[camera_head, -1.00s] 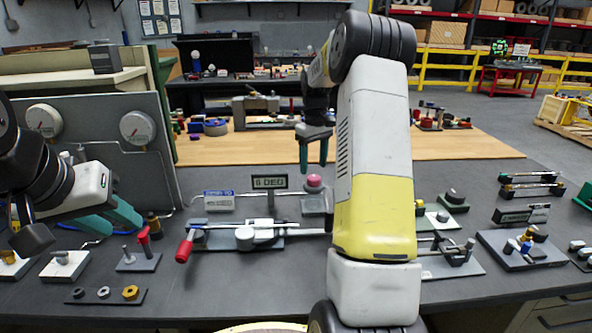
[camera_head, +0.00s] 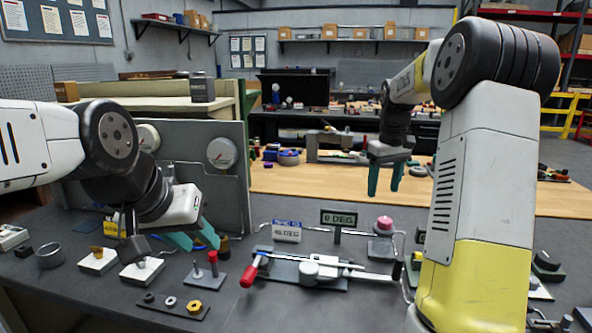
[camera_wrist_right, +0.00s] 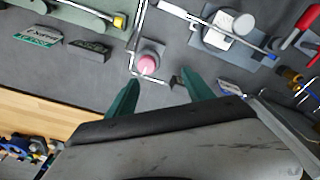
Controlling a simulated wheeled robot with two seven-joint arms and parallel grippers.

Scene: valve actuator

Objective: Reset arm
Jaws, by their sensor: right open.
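My left gripper (camera_head: 194,240) is open and empty, its teal fingers low over the left side of the bench. My right gripper (camera_head: 385,180) is open and empty, hanging above the back of the bench. In the right wrist view its two fingers (camera_wrist_right: 160,97) are apart, with a pink button (camera_wrist_right: 148,64) beyond the gap. The valve actuator (camera_head: 318,268) lies on its plate with a red-handled lever (camera_head: 249,272). A small display (camera_head: 339,219) behind it reads what looks like 0 DEG. The pink button (camera_head: 384,224) sits on a grey block.
A gauge panel (camera_head: 205,160) stands behind my left arm. Small posts and a plate with nuts (camera_head: 172,305) lie left of the actuator. A wooden table (camera_head: 300,182) is behind. My right arm hides part of the bench's right side.

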